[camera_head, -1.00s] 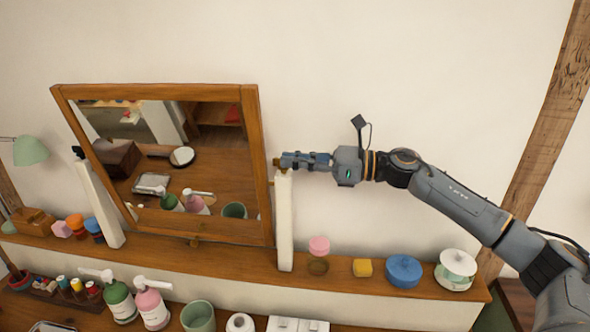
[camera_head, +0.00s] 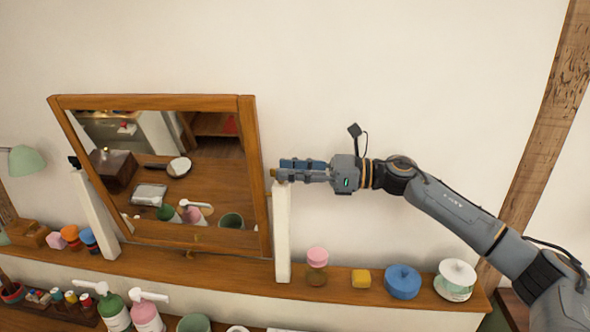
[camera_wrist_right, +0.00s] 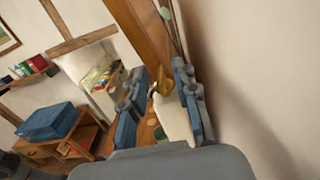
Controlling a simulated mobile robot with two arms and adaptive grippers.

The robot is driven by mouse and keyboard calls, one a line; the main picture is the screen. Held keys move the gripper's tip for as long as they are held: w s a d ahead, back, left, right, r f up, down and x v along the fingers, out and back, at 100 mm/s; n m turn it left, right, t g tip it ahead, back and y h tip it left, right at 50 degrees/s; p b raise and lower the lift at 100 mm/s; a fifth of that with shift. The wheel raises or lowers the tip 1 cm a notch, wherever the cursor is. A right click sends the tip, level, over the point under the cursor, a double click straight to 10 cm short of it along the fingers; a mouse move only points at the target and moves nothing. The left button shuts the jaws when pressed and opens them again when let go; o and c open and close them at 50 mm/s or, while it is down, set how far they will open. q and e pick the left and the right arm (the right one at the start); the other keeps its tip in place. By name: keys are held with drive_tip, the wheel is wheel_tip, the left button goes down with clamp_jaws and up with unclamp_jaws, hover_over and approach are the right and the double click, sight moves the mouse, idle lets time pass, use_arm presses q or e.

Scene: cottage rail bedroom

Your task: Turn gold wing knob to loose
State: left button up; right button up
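The gold wing knob (camera_head: 273,172) sits at the top of the white post (camera_head: 283,235) on the right of the tilted, wood-framed mirror (camera_head: 155,180). Only a small part of it shows in the head view. In the right wrist view the knob (camera_wrist_right: 163,80) shows between the two fingers, above the white post. My right gripper (camera_head: 283,171) reaches in from the right at the post's top. Its fingers (camera_wrist_right: 158,100) are apart, with the knob between them; a gap shows beside it. Whether either finger touches the knob I cannot tell. My left gripper is not in view.
The shelf below holds a pink-lidded jar (camera_head: 317,262), a yellow block (camera_head: 361,278), a blue lidded pot (camera_head: 402,281) and a white-lidded jar (camera_head: 456,279). Pump bottles (camera_head: 147,315) stand lower left. The wall around my right arm is bare up to a wooden beam (camera_head: 545,130).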

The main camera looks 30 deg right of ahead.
drive_tip(key=v, duration=1.2)
idle(0.6)
